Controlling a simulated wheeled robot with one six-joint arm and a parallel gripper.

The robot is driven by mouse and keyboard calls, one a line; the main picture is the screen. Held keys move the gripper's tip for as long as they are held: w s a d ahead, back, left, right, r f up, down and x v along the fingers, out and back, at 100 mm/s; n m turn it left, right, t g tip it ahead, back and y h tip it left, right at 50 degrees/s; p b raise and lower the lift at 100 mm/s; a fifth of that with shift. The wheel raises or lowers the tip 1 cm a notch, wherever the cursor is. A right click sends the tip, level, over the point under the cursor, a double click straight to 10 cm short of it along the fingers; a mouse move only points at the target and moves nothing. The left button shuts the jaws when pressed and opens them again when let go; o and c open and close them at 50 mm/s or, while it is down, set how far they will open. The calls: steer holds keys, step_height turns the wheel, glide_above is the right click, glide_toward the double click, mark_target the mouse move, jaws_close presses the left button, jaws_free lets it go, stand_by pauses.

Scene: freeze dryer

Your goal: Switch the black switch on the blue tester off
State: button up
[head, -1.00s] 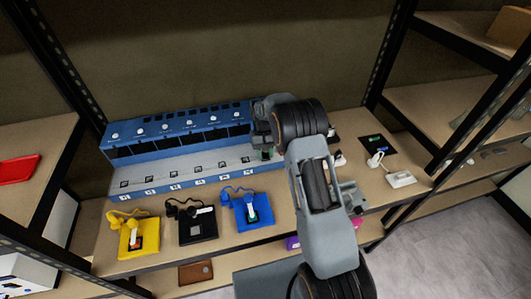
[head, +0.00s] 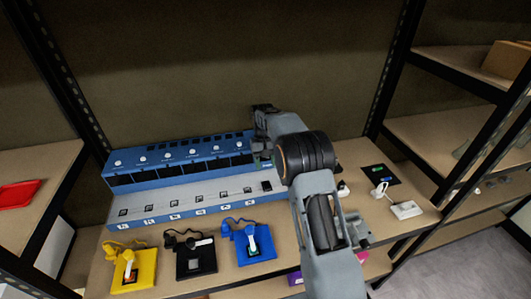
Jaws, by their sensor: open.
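The blue tester (head: 150,173) is a long blue unit with a grey sloping front, a row of white knobs and several small dark switches along its front. A larger black switch (head: 267,186) shows at the right end of the grey front. I cannot tell which way it is set. My gripper (head: 264,157) is open and empty above the tester's right end, just behind and above that black switch in the picture. It looks apart from the switch. My arm hides the tester's right end and part of the jaws.
In front of the tester stand a yellow device (head: 134,272), a black device (head: 196,260) and a blue device (head: 249,243). A white device (head: 406,210) and a black pad (head: 380,173) lie to the right. Dark shelf posts stand on both sides.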

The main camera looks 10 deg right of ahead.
steer(key=shift+v, duration=2.4)
steer(key=s+r+t, duration=0.2)
steer(key=s+t, duration=0.1)
steer(key=s, duration=1.1)
steer(key=s+r+t, duration=0.3)
steer(key=s, duration=1.2)
steer(key=shift+s+r+t, duration=0.3)
steer(key=shift+t, duration=0.1)
